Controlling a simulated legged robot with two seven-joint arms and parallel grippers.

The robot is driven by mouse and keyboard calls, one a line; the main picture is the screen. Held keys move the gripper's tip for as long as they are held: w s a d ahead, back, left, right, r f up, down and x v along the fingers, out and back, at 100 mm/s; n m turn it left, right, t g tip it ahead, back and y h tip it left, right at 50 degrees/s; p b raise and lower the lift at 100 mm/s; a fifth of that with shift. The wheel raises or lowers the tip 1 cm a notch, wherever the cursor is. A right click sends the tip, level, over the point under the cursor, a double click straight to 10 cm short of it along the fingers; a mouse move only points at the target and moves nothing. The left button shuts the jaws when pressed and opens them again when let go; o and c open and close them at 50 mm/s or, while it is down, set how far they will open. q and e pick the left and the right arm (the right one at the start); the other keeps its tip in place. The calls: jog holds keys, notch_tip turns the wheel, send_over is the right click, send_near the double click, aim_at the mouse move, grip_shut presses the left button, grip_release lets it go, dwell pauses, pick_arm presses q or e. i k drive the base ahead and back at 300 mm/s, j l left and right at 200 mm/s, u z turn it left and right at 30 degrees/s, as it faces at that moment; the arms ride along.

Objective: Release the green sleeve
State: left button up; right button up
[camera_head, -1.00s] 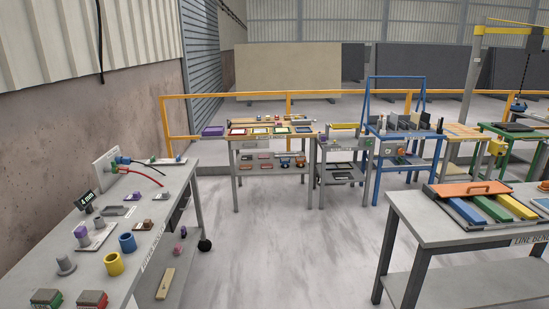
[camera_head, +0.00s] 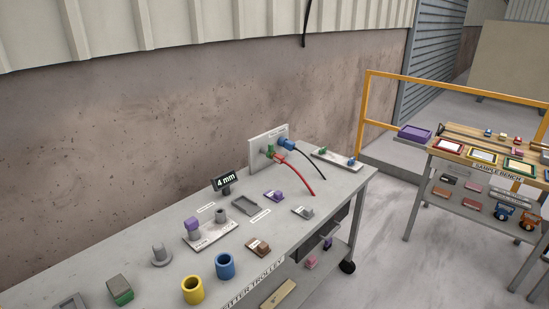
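A small green sleeve (camera_head: 269,151) sits at the front of an upright pale panel (camera_head: 262,138) on the grey trolley top. A red cable (camera_head: 300,174) runs from beside it down onto the trolley. A blue connector (camera_head: 286,144) with a black cable (camera_head: 312,166) is on the same panel, just right of the green sleeve. The sleeve is small here, and I cannot tell how it is locked. Neither of my grippers is in view.
The trolley top (camera_head: 240,254) also holds a yellow cup (camera_head: 192,290), a blue cup (camera_head: 225,266), a "4 mm" display (camera_head: 224,182), a green-based block (camera_head: 120,290) and small parts. The sample bench (camera_head: 482,163) stands right, across open floor (camera_head: 388,220). A wall runs behind the trolley.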

aim_at(270, 146)
jog(key=i+l+u, duration=0.25)
jog(key=u, duration=0.25)
jog(key=i+l+u, duration=0.15)
jog(key=l+u, duration=0.3)
jog(key=i+l+u, duration=0.1)
jog(key=l+u, duration=0.4)
jog(key=i+l+u, duration=0.1)
jog(key=l, duration=0.95)
jog(key=i+l+u, duration=0.15)
jog(key=l, duration=0.9)
jog(key=k+j, duration=0.05)
